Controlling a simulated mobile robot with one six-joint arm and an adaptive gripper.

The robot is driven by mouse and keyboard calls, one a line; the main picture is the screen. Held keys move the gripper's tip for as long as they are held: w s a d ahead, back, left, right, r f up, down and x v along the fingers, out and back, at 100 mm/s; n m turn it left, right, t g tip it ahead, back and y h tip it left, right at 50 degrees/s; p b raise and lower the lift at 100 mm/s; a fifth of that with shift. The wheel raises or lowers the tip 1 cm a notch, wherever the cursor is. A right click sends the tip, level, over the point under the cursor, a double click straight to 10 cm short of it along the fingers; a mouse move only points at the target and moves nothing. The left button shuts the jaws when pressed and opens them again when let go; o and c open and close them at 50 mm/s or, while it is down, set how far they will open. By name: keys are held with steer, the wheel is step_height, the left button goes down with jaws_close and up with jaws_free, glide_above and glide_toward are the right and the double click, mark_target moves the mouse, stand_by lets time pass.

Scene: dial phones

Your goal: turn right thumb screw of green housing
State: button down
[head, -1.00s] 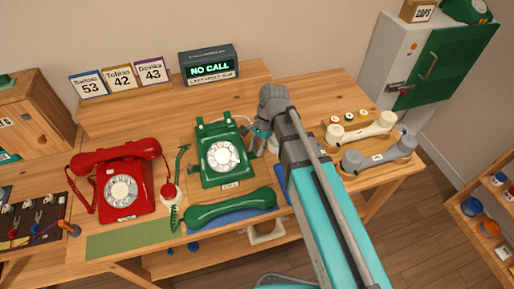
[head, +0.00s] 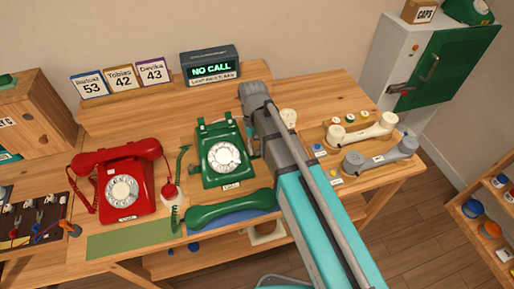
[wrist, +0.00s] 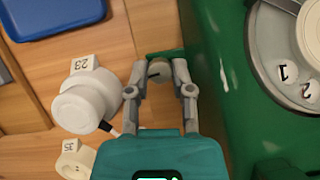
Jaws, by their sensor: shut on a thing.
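The green housing (head: 224,160) is the body of the green dial phone in the middle of the table, with a white dial on top. In the wrist view its green side (wrist: 225,75) fills the right part. The right thumb screw (wrist: 159,71) is a small grey-beige knob on a green tab beside the housing. My gripper (wrist: 160,68) has its two grey fingers closed on this knob, one on each side. In the head view my arm hides most of the gripper and the screw. The green handset (head: 230,211) lies in front of the phone.
A white knobbed part (wrist: 85,100) with a "23" tag stands close to the left of my gripper. A smaller cream part (wrist: 75,158) and a blue tray (wrist: 55,12) are also near. The red phone (head: 122,185) stands left, a wooden tray with handsets (head: 368,158) right.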

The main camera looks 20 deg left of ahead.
mark_target(256, 150)
steer(key=shift+n+h, duration=0.3)
steer(key=shift+n, duration=0.8)
steer(key=shift+c, duration=2.4)
jaws_free()
steer(key=shift+c, duration=0.5)
step_height(256, 150, up, 5)
steer(key=p, duration=0.5)
